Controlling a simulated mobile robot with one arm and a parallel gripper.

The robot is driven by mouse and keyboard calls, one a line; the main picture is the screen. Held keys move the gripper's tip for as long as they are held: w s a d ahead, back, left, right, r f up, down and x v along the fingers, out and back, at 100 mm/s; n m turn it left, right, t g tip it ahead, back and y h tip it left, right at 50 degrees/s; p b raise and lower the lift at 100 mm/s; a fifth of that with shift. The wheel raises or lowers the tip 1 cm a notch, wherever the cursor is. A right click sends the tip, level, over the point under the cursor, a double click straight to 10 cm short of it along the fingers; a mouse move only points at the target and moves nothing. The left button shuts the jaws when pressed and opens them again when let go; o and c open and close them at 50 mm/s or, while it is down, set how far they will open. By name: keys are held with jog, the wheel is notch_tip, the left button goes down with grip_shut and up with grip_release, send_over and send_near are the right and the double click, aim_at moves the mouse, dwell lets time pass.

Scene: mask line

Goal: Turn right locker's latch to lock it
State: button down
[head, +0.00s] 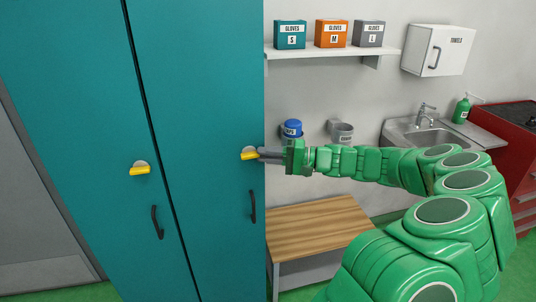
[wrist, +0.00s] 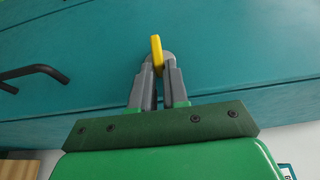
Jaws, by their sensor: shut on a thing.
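The right locker (head: 205,110) is a teal door, closed flush beside the left locker (head: 70,90). Its yellow latch (head: 248,154) sits on a grey round base near the door's right edge and lies about level in the head view. My gripper (head: 262,154) reaches in from the right and is shut on this latch. In the wrist view the yellow latch (wrist: 157,54) stands between the two grey fingertips (wrist: 158,66). The fingers hide part of its base. The left locker's yellow latch (head: 140,170) also lies about level, apart from my gripper.
Black handles sit below the latches on the right door (head: 253,207) and left door (head: 157,223). A wooden bench (head: 320,232) stands right of the lockers, below my arm. A shelf (head: 335,51) with glove boxes and a sink (head: 425,138) are behind.

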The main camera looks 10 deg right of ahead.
jog(key=shift+a+r, duration=0.1)
jog(key=shift+a, duration=0.05)
jog(key=c, duration=1.3)
grip_release()
jog(key=shift+o, duration=0.8)
jog(key=shift+w+a, duration=0.15)
jog(key=shift+d, duration=0.2)
jog(key=v, duration=0.7)
jog(key=shift+s+d, duration=0.3)
